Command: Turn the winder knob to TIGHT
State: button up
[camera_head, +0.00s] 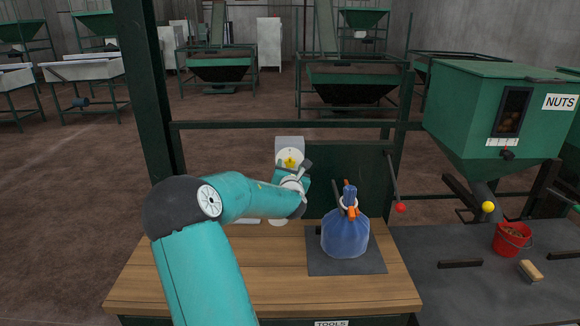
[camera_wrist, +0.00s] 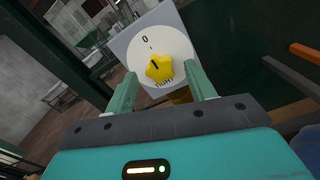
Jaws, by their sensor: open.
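The winder knob (camera_wrist: 159,69) is a yellow star-shaped knob on a round white dial (camera_wrist: 180,45) in the wrist view. A short dark mark shows on the knob's upper part, toward the "0" side. In the head view the knob (camera_head: 290,162) faces me on a grey box on the green frame. My gripper (camera_wrist: 155,85) is open, with one green finger on each side of the knob's lower part. I cannot tell whether either finger touches it.
A blue tied bag (camera_head: 345,236) stands on a dark mat (camera_head: 318,264) on the wooden bench (camera_head: 150,285). A lever with a red ball (camera_head: 400,208) is right of the dial. The green NUTS hopper (camera_head: 480,110) and a red bucket (camera_head: 511,240) are farther right.

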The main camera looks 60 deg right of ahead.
jog(key=shift+x, duration=0.85)
jog(key=c, duration=1)
